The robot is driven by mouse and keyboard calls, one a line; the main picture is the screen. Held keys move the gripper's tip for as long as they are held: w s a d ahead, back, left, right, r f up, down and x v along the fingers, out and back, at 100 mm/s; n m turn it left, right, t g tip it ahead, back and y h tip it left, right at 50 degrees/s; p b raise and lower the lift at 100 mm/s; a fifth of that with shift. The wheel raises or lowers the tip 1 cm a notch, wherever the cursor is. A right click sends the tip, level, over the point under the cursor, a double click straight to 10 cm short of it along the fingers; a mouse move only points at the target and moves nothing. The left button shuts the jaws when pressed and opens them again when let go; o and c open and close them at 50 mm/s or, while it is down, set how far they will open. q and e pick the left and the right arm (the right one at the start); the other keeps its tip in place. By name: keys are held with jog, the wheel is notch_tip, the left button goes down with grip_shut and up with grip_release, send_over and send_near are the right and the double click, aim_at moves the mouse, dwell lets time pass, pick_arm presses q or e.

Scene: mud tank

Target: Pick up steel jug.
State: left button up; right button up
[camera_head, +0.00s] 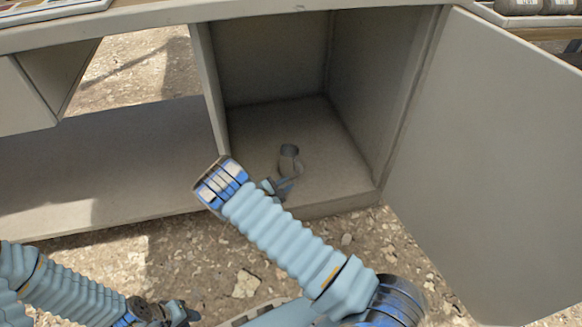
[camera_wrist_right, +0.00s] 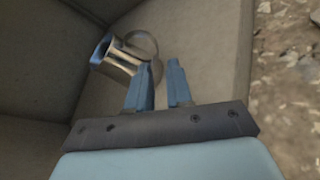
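The steel jug (camera_head: 289,157) is a small grey metal vessel on the floor of the open cabinet, and it looks upright. In the right wrist view, the jug (camera_wrist_right: 112,60) is at the upper left, with its round handle (camera_wrist_right: 148,42) toward my fingers. My right gripper (camera_head: 285,186) reaches into the cabinet just in front of the jug. In its wrist view, the right gripper (camera_wrist_right: 160,68) has a gap between its two blue fingers, with the tips close to the handle. Contact cannot be told. My left gripper (camera_head: 182,313) is low outside the cabinet; its finger opening is unclear.
A lower shelf (camera_head: 110,160) to the left is bare. Gravelly ground (camera_head: 245,283) lies in front.

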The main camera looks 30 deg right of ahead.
aim_at(292, 167)
jog(key=x, duration=0.5)
jog(key=shift+w+f, duration=0.1)
jog(key=shift+w, duration=0.15)
jog(key=x, duration=0.2)
jog(key=b+x, duration=0.1)
jog(key=x, duration=0.3)
jog(key=shift+d+r+b, duration=0.1)
jog(key=shift+r+b, duration=0.2)
jog(key=shift+r, duration=0.05)
grip_shut()
jog(key=shift+r, duration=0.1)
dwell(0.5)
